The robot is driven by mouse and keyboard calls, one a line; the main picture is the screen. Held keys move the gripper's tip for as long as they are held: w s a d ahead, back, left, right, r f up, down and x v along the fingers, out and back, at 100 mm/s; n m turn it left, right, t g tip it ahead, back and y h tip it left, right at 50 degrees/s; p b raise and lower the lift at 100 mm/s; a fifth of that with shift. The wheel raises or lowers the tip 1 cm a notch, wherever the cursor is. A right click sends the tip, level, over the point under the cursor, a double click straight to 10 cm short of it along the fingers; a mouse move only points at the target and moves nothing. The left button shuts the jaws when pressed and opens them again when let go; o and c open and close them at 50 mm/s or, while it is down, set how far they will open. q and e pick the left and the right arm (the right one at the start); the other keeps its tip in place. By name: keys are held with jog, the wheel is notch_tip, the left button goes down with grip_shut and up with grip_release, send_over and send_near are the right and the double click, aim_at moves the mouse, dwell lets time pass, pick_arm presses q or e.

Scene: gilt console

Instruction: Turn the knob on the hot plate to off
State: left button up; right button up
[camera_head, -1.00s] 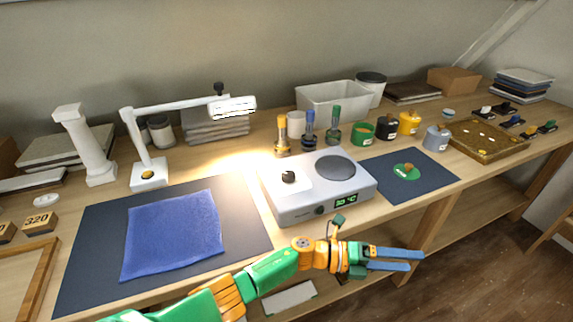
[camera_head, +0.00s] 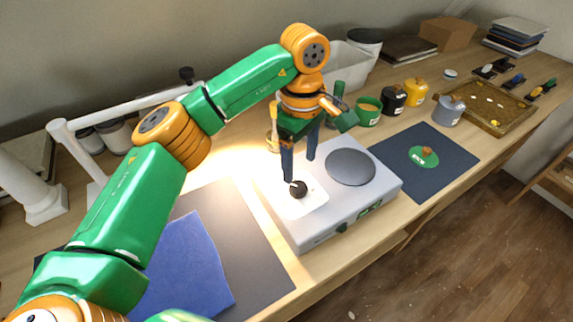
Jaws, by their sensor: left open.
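The pale grey hot plate (camera_head: 325,226) stands on the table with a round dark heating disc (camera_head: 350,167) on its right half. A black knob (camera_head: 298,189) stands up from a white patch on the left half of its top. A small dark knob (camera_head: 341,228) is also on its front face. My left gripper (camera_head: 300,170) points down over the hot plate, open, with blue fingers. One fingertip is at or just behind the black top knob; I cannot tell whether it touches. The front display is not readable. My right gripper is not in view.
A white lamp (camera_head: 60,140) and a column (camera_head: 30,195) stand at the left. A blue cloth (camera_head: 190,265) lies on a dark mat left of the hot plate. Bottles and jars (camera_head: 393,99) stand behind and right. A dark mat (camera_head: 455,150) with a green disc lies right.

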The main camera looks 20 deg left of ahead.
aim_at(298, 187)
pick_arm(q)
notch_tip(298, 187, down, 6)
jog(key=shift+s+f+p, duration=0.1)
jog(key=shift+s+p, duration=0.05)
jog(key=shift+p, duration=0.55)
jog(key=shift+f, duration=0.3)
grip_shut()
